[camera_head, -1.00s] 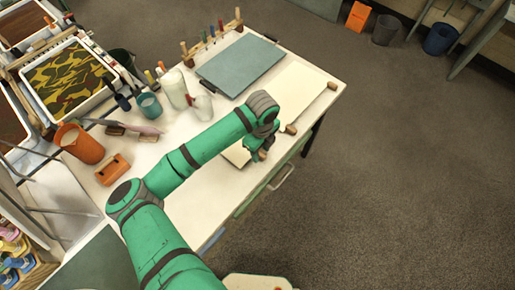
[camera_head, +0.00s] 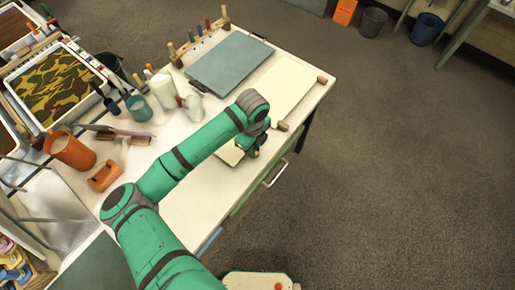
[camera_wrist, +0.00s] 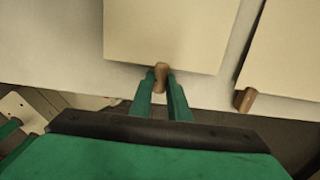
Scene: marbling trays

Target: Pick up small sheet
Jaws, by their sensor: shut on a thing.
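The small sheet (camera_wrist: 165,25) is a flat cream rectangle with a brown wooden tab (camera_wrist: 161,76) at its near edge. My gripper (camera_wrist: 161,80) is shut on that tab, with one green finger on each side. In the head view my gripper (camera_head: 250,152) is at the table's front edge, and part of the small sheet (camera_head: 230,155) shows to its left; my arm hides the rest. I cannot tell whether the sheet touches the table or is slightly above it.
A larger cream sheet (camera_head: 287,85) with wooden tabs lies close on the right along the white table (camera_head: 185,215). A blue-grey board (camera_head: 228,60) lies behind. Cups, a white bottle and an orange pitcher (camera_head: 72,150) stand left. A drawer handle (camera_head: 276,173) sticks out below the front edge.

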